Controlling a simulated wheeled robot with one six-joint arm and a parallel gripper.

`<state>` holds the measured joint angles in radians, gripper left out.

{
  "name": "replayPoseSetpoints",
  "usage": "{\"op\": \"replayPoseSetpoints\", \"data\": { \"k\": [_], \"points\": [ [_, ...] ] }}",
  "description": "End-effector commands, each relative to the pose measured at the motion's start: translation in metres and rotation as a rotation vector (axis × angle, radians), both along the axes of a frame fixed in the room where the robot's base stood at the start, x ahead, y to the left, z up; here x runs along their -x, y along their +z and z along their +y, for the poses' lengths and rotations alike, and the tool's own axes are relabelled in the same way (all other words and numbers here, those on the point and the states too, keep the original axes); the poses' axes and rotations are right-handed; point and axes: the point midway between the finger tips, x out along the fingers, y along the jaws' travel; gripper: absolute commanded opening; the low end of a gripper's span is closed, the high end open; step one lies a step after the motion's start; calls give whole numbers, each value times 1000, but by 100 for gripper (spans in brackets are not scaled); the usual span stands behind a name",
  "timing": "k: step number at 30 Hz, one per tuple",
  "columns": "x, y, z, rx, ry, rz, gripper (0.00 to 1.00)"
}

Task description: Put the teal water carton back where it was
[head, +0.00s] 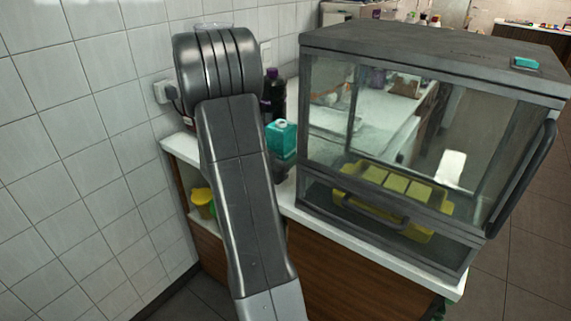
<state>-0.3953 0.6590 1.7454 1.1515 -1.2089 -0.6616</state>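A teal carton (282,141) shows just right of my arm and left of the glass case. Its left side and base are partly hidden, so I cannot tell whether it rests on the white counter (180,148) or is held. My arm reaches up through the middle of the view and bends at the top.
A dark-framed glass case (440,42) with a yellow tray (440,230) inside fills the right of the counter. A small teal item (525,64) lies on top. A dark bottle (273,95) stands behind the carton. Yellow cups (203,203) sit on a lower shelf beside the tiled wall.

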Motion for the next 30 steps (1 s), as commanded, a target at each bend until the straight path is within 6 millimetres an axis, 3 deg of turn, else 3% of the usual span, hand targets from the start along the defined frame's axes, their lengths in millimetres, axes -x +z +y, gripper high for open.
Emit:
{"op": "replayPoseSetpoints", "data": {
  "k": [5, 13, 26, 27, 30],
  "points": [
    [-5, -4, -4, 1, 0, -1, 25],
    [-5, -35, -3, 1, 2, -1, 25],
    [-4, -39, -3, 1, 1, -1, 25],
    [-4, -39, -3, 1, 1, -1, 60],
    [-4, -38, -3, 1, 1, -1, 80]
  ]
}}
